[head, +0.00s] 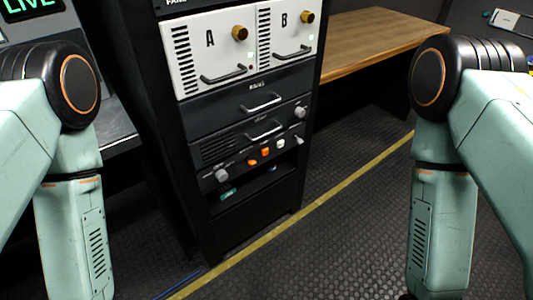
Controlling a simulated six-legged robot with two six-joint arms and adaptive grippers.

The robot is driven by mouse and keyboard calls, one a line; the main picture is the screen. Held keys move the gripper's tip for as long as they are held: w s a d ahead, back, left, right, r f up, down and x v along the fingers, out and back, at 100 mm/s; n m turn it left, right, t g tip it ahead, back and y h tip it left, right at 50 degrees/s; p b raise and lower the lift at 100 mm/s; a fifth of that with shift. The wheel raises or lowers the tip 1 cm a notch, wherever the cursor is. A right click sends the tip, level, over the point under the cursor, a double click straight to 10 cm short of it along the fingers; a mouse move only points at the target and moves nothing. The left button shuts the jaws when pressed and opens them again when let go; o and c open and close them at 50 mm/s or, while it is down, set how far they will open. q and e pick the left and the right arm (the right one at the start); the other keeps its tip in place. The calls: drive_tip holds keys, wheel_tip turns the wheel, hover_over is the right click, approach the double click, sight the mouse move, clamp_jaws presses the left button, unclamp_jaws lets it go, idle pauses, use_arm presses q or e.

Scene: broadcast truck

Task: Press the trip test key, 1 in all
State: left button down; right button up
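A black equipment rack (185,150) stands in the middle of the head view. Its lower dark panel (222,150) carries a short row of small keys: an orange key (252,163), another orange one (265,153) and a whitish one (280,142). Their labels are too small to read, so I cannot tell which is the trip test key. Both of my arms hang down at the sides of the picture, apart from the rack. Neither gripper shows; both are below the frame.
White units A (210,70) and B (285,55) with handles and brass knobs sit above the panel. Grey knobs (221,176) flank the keys. A wooden desk (370,40) stands behind right. Dark floor with a yellow line (345,185) lies open in front.

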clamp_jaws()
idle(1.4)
